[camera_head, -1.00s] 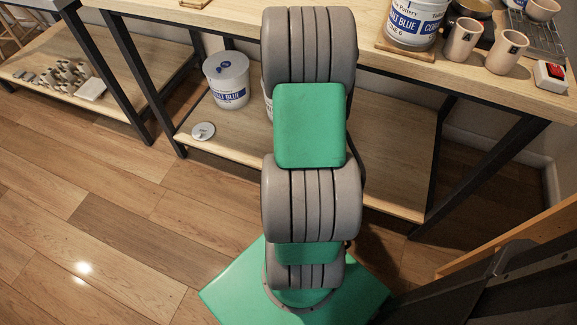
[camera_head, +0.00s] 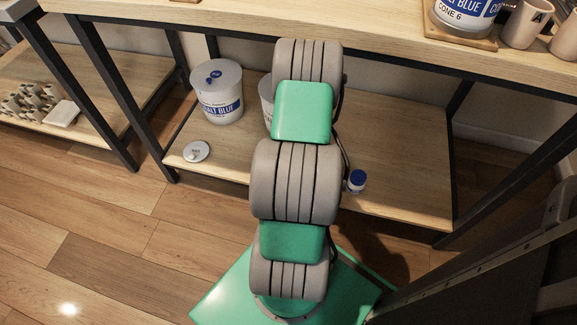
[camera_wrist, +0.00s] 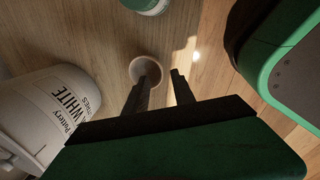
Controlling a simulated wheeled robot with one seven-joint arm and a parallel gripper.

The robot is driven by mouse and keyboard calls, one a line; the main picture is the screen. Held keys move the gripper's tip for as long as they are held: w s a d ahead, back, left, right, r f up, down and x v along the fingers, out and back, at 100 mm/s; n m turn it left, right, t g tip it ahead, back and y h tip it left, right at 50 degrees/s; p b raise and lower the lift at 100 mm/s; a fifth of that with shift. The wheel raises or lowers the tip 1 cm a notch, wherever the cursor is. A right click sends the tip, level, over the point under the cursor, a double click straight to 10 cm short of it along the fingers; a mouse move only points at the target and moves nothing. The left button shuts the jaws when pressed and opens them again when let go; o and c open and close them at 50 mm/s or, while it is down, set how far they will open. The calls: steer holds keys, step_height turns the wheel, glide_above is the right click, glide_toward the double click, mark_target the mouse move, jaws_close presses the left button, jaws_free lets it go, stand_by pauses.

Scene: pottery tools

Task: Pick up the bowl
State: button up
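In the wrist view, a small round pale vessel (camera_wrist: 146,67), open at the top, stands on a wooden surface; it looks like the bowl, though its depth is hard to judge. My gripper (camera_wrist: 160,76) is open, with two dark fingers apart and nothing between them. The left finger overlaps the vessel's near side in the picture; I cannot tell whether they touch. The right finger lies to the vessel's right. In the head view, my arm hides the gripper, and no bowl shows.
A large white tub (camera_wrist: 45,115) is close on the left in the wrist view; a green and white container (camera_wrist: 146,4) is beyond the vessel. In the head view, the tabletop (camera_head: 330,28) overhangs the lower shelf (camera_head: 405,150), which holds a cobalt blue tub (camera_head: 217,95) and a blue-capped bottle (camera_head: 357,181).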

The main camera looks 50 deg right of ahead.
steer(key=b+x, duration=0.1)
steer(key=x, duration=0.1)
steer(key=b+x, duration=0.1)
steer(key=x, duration=0.2)
steer(key=b+x, duration=0.2)
steer(key=shift+w+a+f, duration=0.15)
steer(key=shift+w+f, duration=0.15)
steer(key=shift+f, duration=0.05)
steer(key=shift+r, duration=0.15)
steer(key=shift+c, duration=0.4)
jaws_close()
